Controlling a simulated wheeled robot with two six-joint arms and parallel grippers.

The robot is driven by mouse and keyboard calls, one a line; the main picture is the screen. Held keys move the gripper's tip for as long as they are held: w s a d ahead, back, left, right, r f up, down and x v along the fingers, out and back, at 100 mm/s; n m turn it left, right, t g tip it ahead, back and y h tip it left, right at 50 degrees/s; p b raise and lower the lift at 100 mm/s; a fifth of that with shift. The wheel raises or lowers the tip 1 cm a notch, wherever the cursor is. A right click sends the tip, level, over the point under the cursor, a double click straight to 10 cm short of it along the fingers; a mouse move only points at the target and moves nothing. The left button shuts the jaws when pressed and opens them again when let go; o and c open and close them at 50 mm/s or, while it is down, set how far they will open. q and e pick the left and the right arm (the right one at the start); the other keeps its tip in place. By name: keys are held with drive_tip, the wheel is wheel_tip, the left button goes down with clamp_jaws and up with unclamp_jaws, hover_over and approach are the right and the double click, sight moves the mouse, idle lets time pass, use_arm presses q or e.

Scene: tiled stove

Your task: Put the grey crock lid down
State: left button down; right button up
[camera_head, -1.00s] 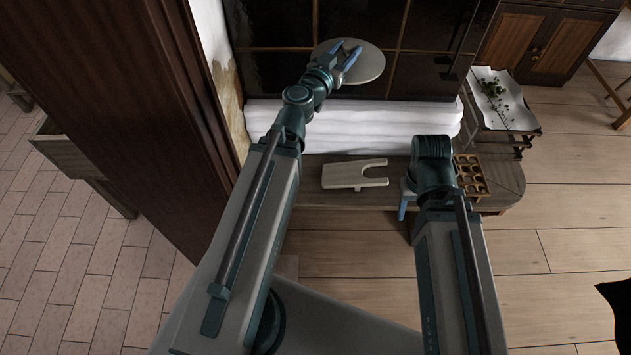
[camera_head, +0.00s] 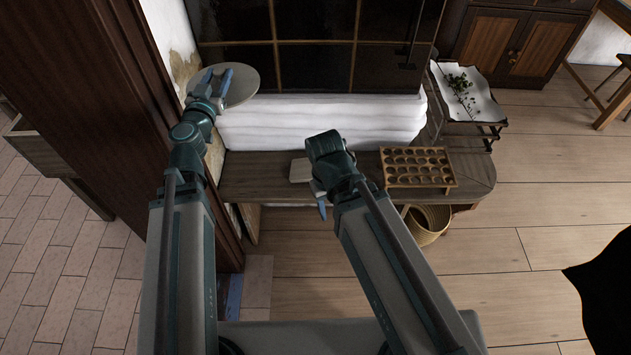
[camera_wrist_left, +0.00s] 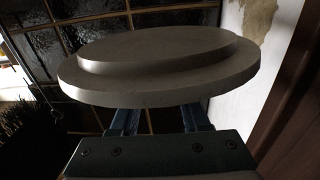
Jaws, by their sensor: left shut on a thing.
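The grey crock lid (camera_head: 240,86) is a round, pale disc at the upper left of the head view, in front of the dark tiled stove. My left gripper (camera_head: 213,82) is shut on it and holds it up by its near side. In the left wrist view the lid (camera_wrist_left: 160,65) fills the upper middle, with a stepped raised disc on a wider rim, and it hides the fingertips. My right gripper (camera_head: 320,200) points down over the wooden bench, partly hidden by its own wrist; its jaw opening does not show.
The bench (camera_head: 265,180) bears a wooden egg rack (camera_head: 417,168) and a pale board (camera_head: 299,171). A basket (camera_head: 428,222) stands below. A side stand holds a sprig on paper (camera_head: 480,105). A dark wooden panel (camera_head: 105,100) rises close left.

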use_arm(q)
drive_tip(key=n+y+b, duration=0.1)
drive_tip(key=y+b, duration=0.1)
drive_tip(key=b, duration=3.7)
hover_over(259, 177)
wheel_tip(259, 177, down, 41)
drive_tip(key=shift+d+f, duration=0.1)
wheel_tip(259, 177, down, 6)
drive_tip(key=b, duration=0.6)
drive_tip(key=shift+f, duration=0.15)
wheel_tip(259, 177, down, 4)
drive_tip(key=b, duration=0.3)
drive_tip(key=shift+b, duration=0.4)
drive_tip(key=shift+r, duration=0.25)
